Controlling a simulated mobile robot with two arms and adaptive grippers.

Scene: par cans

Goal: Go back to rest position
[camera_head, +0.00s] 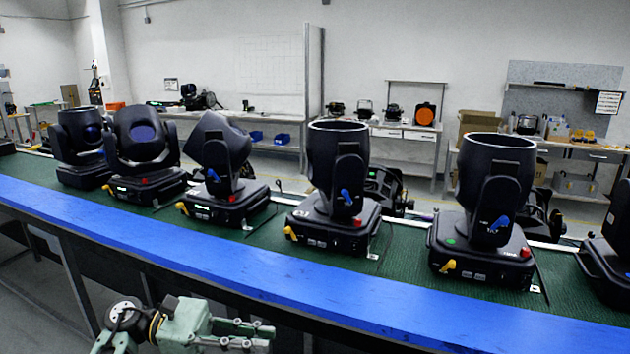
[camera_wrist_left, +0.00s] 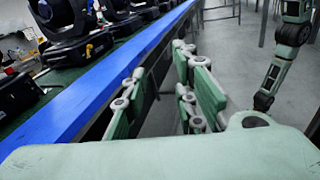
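My left gripper (camera_head: 258,337) is low in the head view, in front of the blue table edge, with its fingers pointing right. In the left wrist view its two green-padded fingers (camera_wrist_left: 163,85) stand apart with nothing between them. Several black par cans stand in a row on the green conveyor top (camera_head: 400,250). The nearest complete ones are a right one (camera_head: 492,205) and a middle one (camera_head: 340,185); another (camera_head: 222,165) has its head tilted. My right gripper is not seen in either view.
The blue edge (camera_head: 230,265) runs along the front of the conveyor, close to my left gripper. A green-grey arm link (camera_wrist_left: 285,60), which seems to be mine, hangs at the right of the left wrist view. Open grey floor (camera_wrist_left: 225,60) lies between. Workbenches (camera_head: 410,135) stand behind.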

